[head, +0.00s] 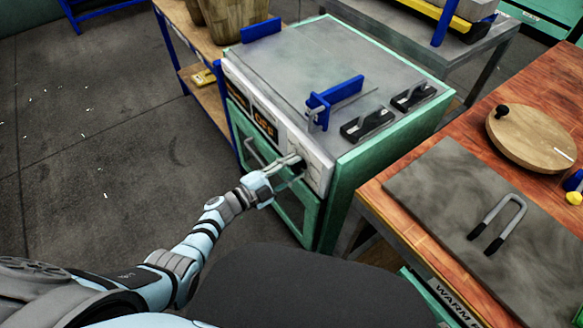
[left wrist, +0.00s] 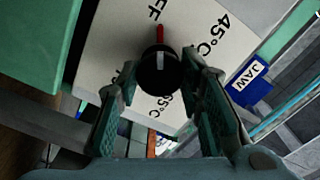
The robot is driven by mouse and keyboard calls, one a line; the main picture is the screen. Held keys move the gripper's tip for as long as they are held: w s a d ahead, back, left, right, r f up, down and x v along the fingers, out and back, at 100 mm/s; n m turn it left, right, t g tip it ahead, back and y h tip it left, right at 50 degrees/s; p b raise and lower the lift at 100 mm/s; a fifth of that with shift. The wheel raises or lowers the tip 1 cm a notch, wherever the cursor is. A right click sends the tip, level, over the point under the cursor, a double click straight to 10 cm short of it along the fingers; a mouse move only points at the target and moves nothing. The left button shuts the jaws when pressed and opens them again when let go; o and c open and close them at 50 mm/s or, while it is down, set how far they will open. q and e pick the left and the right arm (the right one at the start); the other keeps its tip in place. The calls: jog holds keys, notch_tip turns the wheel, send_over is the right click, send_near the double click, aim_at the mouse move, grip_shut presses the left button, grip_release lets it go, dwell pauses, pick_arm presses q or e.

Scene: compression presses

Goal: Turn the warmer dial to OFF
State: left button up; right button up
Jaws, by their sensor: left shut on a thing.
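The warmer (head: 290,75) is a green and grey box with a pale front panel. In the left wrist view its black dial (left wrist: 158,78) sits on a white plate, with a white line on the knob and a red mark just above it. The line and red mark point up towards partly cut-off letters "FF"; "45°C" and "65°C" are to the right and below. My left gripper (head: 291,162) is shut on the dial, one finger on each side. In the head view the gripper largely hides the dial. My right gripper is not in view.
An orange display (head: 265,123) on the front panel appears to read OFF. A wooden table (head: 450,190) to the right holds a grey slab and a round board (head: 530,135).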

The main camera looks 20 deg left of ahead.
pick_arm(q)
jog(key=o, duration=1.2)
jog(key=shift+c, duration=0.2)
jog(key=v, duration=1.2)
